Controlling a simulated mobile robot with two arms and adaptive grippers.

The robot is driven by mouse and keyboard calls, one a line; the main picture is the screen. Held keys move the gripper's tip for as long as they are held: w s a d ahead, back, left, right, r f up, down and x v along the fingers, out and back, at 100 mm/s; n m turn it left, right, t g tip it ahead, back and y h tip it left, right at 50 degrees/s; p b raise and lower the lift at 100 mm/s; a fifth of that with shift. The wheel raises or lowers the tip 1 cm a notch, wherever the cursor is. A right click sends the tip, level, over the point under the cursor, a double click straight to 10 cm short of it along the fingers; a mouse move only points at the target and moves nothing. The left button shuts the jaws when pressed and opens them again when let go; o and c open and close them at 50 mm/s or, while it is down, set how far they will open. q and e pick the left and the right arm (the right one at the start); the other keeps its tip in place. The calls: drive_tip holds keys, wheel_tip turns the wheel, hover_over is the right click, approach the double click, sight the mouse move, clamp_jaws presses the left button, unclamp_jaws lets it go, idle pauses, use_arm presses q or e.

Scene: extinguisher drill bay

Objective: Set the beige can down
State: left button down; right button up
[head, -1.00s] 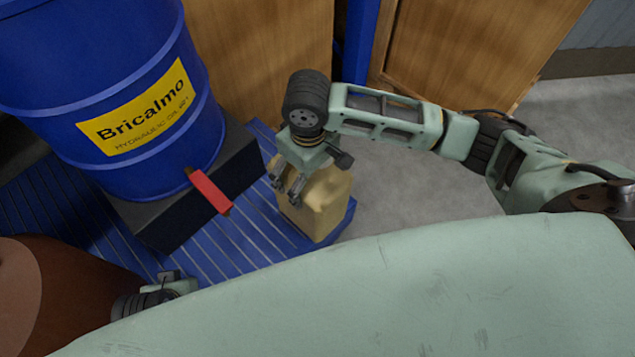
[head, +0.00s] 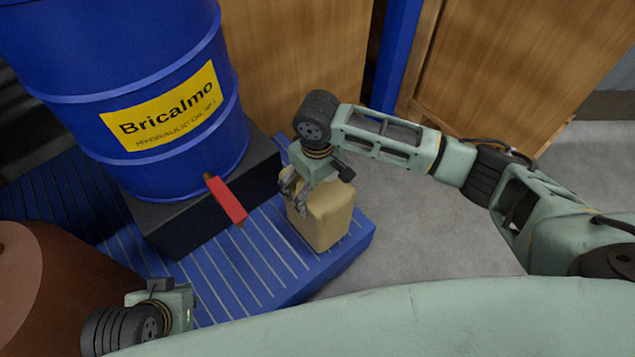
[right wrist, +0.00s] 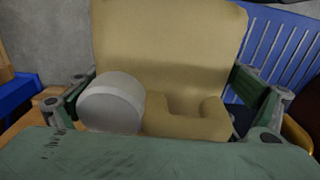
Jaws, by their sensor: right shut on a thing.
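The beige can (head: 326,217) is at the right end of the blue slatted platform (head: 262,262), seemingly upright. Whether its base touches the slats I cannot tell. My right gripper (head: 292,192) is at the top of the can and shut on it. In the right wrist view the can (right wrist: 170,50) fills the middle, with a white cap (right wrist: 112,102) and a moulded handle between my fingers; its base is out of view. My left gripper (head: 176,303) is at the bottom left of the head view, apart from the can; its fingers do not show clearly.
A blue drum (head: 130,60) labelled Bricalmo stands on a dark block (head: 175,232) left of the can. A red lever (head: 227,200) sticks out from it towards the can. Wooden panels (head: 295,65) stand behind. Grey floor (head: 420,225) is clear to the right.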

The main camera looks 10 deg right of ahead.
drive_tip(key=shift+w+f, duration=0.15)
drive_tip(key=shift+f, duration=0.2)
use_arm(q)
drive_tip(key=shift+w+d+r+t, duration=0.1)
drive_tip(key=shift+w+d+t, duration=0.15)
drive_tip(key=shift+w, duration=0.3)
use_arm(e)
drive_tip(key=shift+r, duration=0.1)
use_arm(q)
drive_tip(key=shift+s+a, duration=0.1)
drive_tip(key=shift+s, duration=0.1)
use_arm(e)
drive_tip(key=o, duration=1.8)
drive_tip(key=shift+s+f, duration=0.2)
drive_tip(key=shift+c, duration=0.2)
